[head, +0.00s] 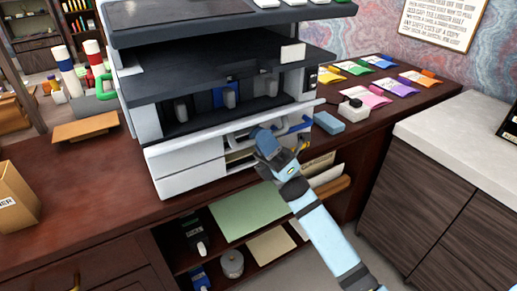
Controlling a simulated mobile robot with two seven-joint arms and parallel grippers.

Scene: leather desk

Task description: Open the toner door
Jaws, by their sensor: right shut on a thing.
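The white and dark grey printer (190,160) stands on the brown desk. Its front bay is exposed, with a grey toner cartridge (181,109) and a blue one (229,96) inside. The toner door (225,128) is a white panel lying low and outward below the bay. My right gripper (267,135) reaches up from the lower right and is shut at the door's front, on what looks like its handle. The gripper hides the exact contact. My left gripper is not in view.
A cardboard box (14,203) stands at the far left. A blue-grey block (328,123) and a small white device (353,110) lie right of the printer, near colourful packets (397,87). Open shelves (245,213) are below.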

